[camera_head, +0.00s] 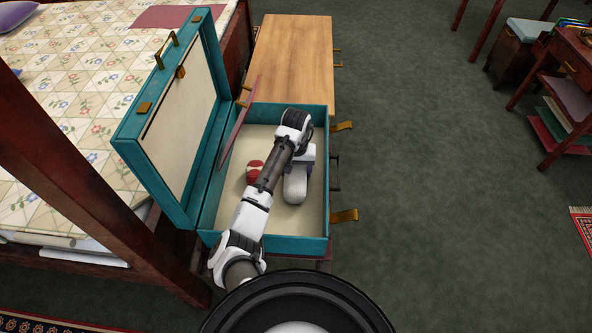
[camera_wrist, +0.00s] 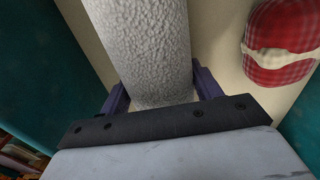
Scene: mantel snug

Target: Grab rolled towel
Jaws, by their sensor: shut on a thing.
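The rolled towel (camera_head: 295,186) is a pale grey-white, rough-textured roll inside the open teal suitcase (camera_head: 322,215). In the wrist view the towel (camera_wrist: 145,50) runs up the picture between the two purple fingers of my gripper (camera_wrist: 162,92). My gripper is shut on it, one finger on each side. In the head view my arm and wrist cover part of the towel, and the fingers are hidden. I cannot tell whether the towel touches the suitcase floor.
A red-and-white rolled item (camera_head: 254,172) lies left of the towel; it shows in the wrist view (camera_wrist: 285,45). The suitcase lid (camera_head: 180,130) stands open on the left, beside the bed (camera_head: 70,120). A wooden surface (camera_head: 292,60) lies behind.

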